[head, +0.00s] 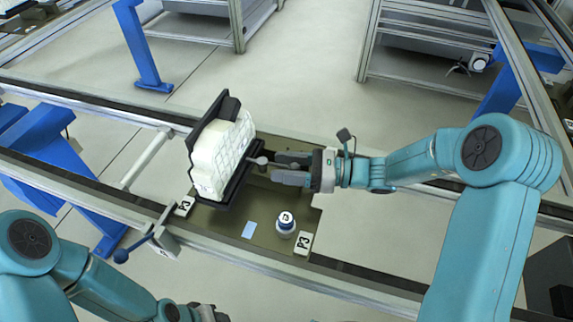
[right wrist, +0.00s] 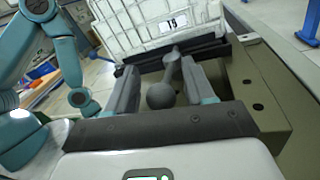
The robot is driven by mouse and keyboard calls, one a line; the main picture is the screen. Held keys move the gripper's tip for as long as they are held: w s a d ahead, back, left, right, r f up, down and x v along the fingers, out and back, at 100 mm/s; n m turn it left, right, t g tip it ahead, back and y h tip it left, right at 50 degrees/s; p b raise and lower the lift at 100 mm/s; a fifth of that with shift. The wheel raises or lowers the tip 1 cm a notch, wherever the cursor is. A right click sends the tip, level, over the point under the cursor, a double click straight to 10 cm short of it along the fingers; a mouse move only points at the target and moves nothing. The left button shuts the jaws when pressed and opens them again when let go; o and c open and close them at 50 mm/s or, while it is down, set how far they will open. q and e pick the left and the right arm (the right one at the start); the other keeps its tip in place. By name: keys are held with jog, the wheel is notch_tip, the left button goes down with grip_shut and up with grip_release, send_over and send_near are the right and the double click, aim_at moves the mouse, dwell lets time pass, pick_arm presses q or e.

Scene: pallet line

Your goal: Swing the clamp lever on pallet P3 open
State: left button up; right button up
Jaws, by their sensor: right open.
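Pallet P3 (head: 215,219) is an olive plate on the rail, with P3 labels at its front corners. A white ribbed block (head: 221,160) stands on it between black clamp plates; the block also shows in the right wrist view (right wrist: 150,20). The clamp lever (head: 258,160), dark grey with a ball end, sticks out from the clamp's right side. My right gripper (head: 275,167) is open at the lever. In the right wrist view, the lever's ball (right wrist: 161,95) lies between the two fingers, with no grip visible. My left gripper (head: 205,312) is partly cut off at the bottom edge.
A white cylinder with a dark blue top (head: 286,222) stands on the pallet near its front right label.

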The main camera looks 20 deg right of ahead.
grip_shut()
